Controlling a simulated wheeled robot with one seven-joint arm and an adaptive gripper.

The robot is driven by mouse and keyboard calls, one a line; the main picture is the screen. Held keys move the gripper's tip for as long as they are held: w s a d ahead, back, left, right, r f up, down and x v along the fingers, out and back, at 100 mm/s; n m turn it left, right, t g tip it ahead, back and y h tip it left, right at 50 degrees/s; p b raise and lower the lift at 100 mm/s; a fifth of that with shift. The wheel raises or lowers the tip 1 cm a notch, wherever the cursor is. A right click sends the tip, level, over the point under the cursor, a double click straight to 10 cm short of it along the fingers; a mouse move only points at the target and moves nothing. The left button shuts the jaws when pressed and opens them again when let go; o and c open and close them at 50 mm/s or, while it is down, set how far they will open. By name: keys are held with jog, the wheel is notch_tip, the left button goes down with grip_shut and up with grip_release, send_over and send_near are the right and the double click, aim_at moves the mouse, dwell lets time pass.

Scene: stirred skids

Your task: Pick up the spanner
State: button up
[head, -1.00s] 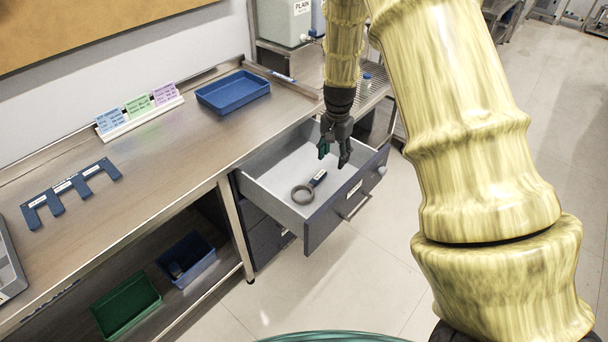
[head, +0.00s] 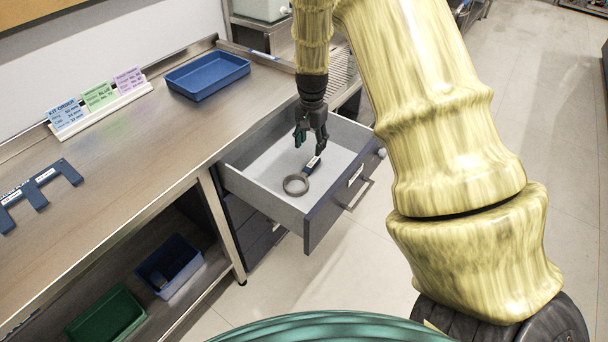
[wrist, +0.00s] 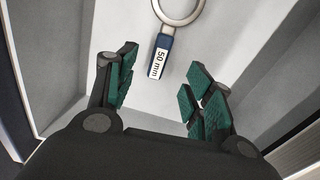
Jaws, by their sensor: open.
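The spanner (head: 300,180) lies on the floor of the open drawer (head: 335,222). It has a grey ring end and a dark blue handle with a white label. In the wrist view the handle (wrist: 161,56) reads "50 mm" and the ring is cut by the top edge. My gripper (head: 310,142) is open and empty above the drawer. In the wrist view its green-padded fingers (wrist: 160,92) stand apart on either side below the handle's end, with the spanner ahead of them and not between them.
The drawer walls stand around the spanner on all sides. A steel bench (head: 130,165) holds a blue tray (head: 208,78), a card stand (head: 105,108) and a blue slotted rack (head: 40,195). Blue (head: 168,268) and green (head: 108,318) bins sit on the shelf below.

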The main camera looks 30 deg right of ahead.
aim_at(309, 167)
jog(key=shift+w+a+f+p, duration=0.1)
jog(key=shift+f+p, duration=0.25)
jog(key=shift+f, duration=2.2)
jog(key=shift+a+f+p, duration=0.1)
jog(key=shift+f+p, duration=0.2)
jog(key=shift+f, duration=2.25)
grip_shut()
